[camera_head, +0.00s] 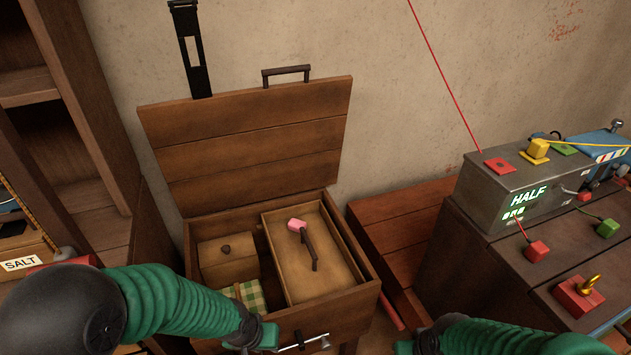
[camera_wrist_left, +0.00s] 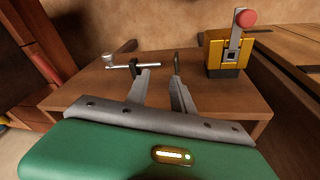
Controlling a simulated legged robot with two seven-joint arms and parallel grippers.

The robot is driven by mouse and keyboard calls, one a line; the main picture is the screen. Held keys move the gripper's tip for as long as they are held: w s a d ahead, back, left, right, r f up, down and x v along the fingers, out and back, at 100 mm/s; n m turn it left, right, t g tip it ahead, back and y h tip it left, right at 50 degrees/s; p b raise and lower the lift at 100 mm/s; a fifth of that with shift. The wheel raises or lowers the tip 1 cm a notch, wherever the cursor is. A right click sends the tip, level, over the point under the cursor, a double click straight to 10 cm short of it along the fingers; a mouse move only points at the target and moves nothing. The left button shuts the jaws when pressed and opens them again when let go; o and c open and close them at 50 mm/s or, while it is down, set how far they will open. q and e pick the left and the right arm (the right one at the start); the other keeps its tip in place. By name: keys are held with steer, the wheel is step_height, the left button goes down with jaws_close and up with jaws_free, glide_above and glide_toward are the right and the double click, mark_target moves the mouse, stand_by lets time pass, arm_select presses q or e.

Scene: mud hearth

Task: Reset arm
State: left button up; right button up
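My left arm, green and ribbed, comes in from the lower left of the head view. Its gripper is at the bottom centre, in front of the open wooden chest (camera_head: 335,305). In the left wrist view, the two grey fingers of my left gripper (camera_wrist_left: 163,74) stand apart with nothing visible between them. A metal T-shaped handle (camera_wrist_left: 128,67) lies just beyond the left finger; I cannot tell whether they touch. My right arm crosses the lower right of the head view. Only part of my right gripper (camera_head: 404,348) shows at the bottom edge, with its fingers hidden.
The chest's lid (camera_head: 245,140) stands open against the wall. Inside are a lidded box (camera_head: 228,262), a tray (camera_head: 310,262) and checked cloth (camera_head: 247,296). A grey machine (camera_head: 510,190) stands right. A yellow lever box (camera_wrist_left: 228,55) shows in the left wrist view.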

arm_select(q)
steer(key=s+a+r+y, duration=0.1)
steer(key=s+a+r, duration=0.6)
steer(key=a+r, duration=0.1)
steer(key=w+p+v, duration=0.2)
steer(key=p+v, duration=0.8)
steer(key=p, duration=0.1)
steer(key=w+r+p+v, duration=0.1)
steer(key=w+p+v, duration=0.1)
steer(key=p+v, duration=0.9)
steer(key=shift+w+d, duration=0.25)
steer(key=shift+d, duration=0.05)
